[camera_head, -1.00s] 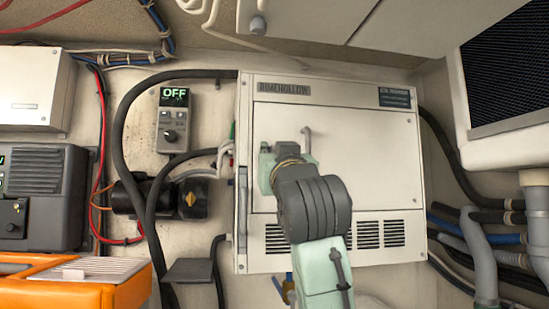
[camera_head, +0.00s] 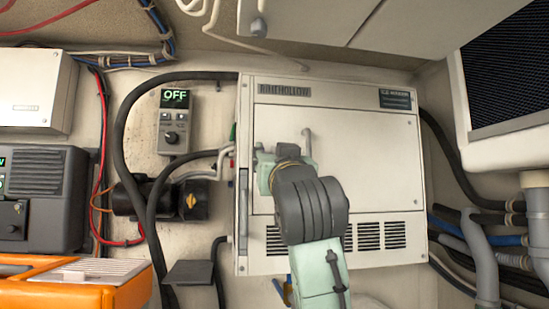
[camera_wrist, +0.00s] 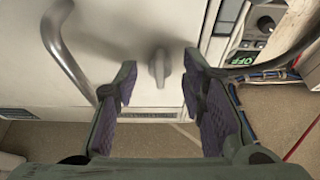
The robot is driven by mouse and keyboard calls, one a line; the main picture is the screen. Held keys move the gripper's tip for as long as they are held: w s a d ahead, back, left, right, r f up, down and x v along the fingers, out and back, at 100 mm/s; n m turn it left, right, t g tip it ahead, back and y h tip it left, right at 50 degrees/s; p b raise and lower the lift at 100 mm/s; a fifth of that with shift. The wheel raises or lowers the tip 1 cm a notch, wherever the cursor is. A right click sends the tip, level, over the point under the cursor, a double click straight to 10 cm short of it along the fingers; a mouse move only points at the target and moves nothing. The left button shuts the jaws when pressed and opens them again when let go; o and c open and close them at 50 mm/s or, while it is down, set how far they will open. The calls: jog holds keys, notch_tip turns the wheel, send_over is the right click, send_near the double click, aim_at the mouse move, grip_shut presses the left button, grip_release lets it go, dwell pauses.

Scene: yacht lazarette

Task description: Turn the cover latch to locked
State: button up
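The cover (camera_head: 375,160) is the pale front panel of a white cabinet, with a bent grey handle (camera_head: 307,143) near its top. The cover latch (camera_wrist: 159,66) is a small grey turn knob on the panel in the wrist view. The bent handle also shows there (camera_wrist: 66,48), to the left. My gripper (camera_wrist: 160,84) is open, with its two dark-padded fingers on either side of the latch. Gaps show between the pads and the knob. In the head view my arm hides the latch, and my gripper (camera_head: 267,158) is mostly hidden too.
A control panel reading OFF (camera_head: 173,121) is on the wall left of the cabinet. Black hoses (camera_head: 121,125) run beside it. An orange case (camera_head: 125,290) stands at lower left. Grey pipes (camera_head: 483,260) and cables are at the right.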

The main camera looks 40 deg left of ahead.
jog(key=shift+d, duration=0.1)
jog(key=s+d+f, duration=0.1)
jog(key=s+d, duration=0.8)
jog(key=d, duration=0.2)
jog(key=shift+s, duration=0.3)
jog(key=shift+f, duration=0.1)
